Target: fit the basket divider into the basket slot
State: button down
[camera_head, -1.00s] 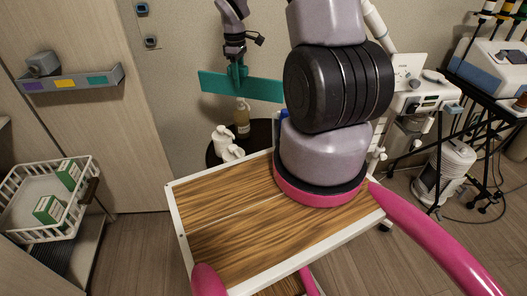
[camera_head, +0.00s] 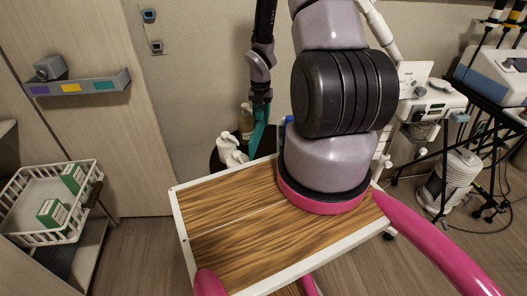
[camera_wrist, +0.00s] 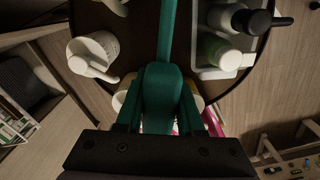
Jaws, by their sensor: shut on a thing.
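The teal basket divider (camera_head: 257,134) is held by my gripper and shows nearly edge-on in the head view. In the wrist view the divider (camera_wrist: 168,32) runs up from between the jaws as a narrow strip. My gripper (camera_wrist: 163,92) is shut on it, above a dark round table. The white basket (camera_head: 45,208) stands at the lower left of the head view, well apart from the divider, with green-and-white boxes (camera_head: 73,177) inside. I cannot make out the slot.
The dark round table (camera_wrist: 130,40) holds white pump bottles (camera_head: 227,147) and an amber bottle (camera_head: 245,122). My wood-topped base fills the lower middle. A wall shelf (camera_head: 82,82) hangs at the left. A machine stand (camera_head: 430,100) is at the right. Floor between basket and base is open.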

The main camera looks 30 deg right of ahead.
notch_tip(320, 180, down, 14)
jog(key=shift+r, duration=0.1)
dwell(0.5)
jog(key=c, duration=0.5)
grip_release()
notch_tip(320, 180, up, 12)
jog(key=shift+r, duration=0.1)
